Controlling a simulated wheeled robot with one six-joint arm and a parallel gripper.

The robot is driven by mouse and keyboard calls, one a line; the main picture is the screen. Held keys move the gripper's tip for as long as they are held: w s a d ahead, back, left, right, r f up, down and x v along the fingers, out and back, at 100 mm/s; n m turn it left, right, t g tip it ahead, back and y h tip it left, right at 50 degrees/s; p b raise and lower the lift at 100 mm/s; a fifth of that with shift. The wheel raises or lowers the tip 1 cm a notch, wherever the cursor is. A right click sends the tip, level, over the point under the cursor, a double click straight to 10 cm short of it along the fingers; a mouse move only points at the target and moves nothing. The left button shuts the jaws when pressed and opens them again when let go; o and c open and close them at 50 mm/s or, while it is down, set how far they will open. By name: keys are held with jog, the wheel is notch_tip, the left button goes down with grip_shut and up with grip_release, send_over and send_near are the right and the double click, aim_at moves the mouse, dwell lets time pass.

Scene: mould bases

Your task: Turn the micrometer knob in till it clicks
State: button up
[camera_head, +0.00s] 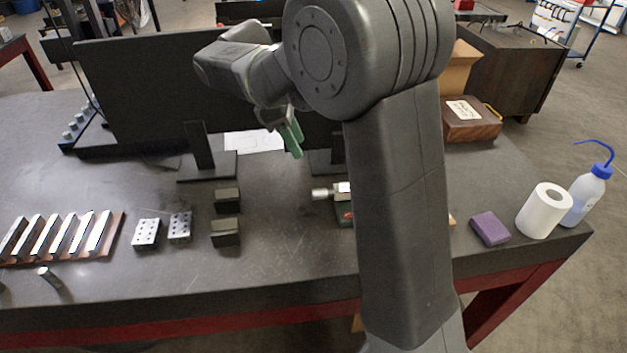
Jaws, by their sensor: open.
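The micrometer knob (321,194) is a small silver cylinder pointing left, near the middle of the dark bench. It joins a small dark green body with a pale label (344,188), whose right part is hidden behind my arm. My gripper (294,145) has green fingers and hangs above and behind the knob in the picture, pointing down. It is open, apart from the knob, with nothing seen between its fingers.
Black blocks (226,232), drilled steel plates (146,234) and a rack of bars (62,238) lie left. A black stand (203,150) rises behind. A purple block (490,229), paper roll (544,211) and wash bottle (586,192) stand right. The bench front before the knob is clear.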

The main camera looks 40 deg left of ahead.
aim_at(315, 190)
jog(key=d+f, duration=0.1)
jog(key=f, duration=0.3)
jog(key=w+d+f+n+p, duration=0.1)
jog(key=f, duration=0.3)
jog(key=d+f+n+p, duration=0.1)
jog(key=d+f, duration=0.1)
jog(key=f, duration=0.2)
jog(key=shift+w+d+f, duration=0.1)
jog(key=shift+w+f, duration=0.1)
jog(key=shift+f, duration=0.2)
jog(key=c, duration=1)
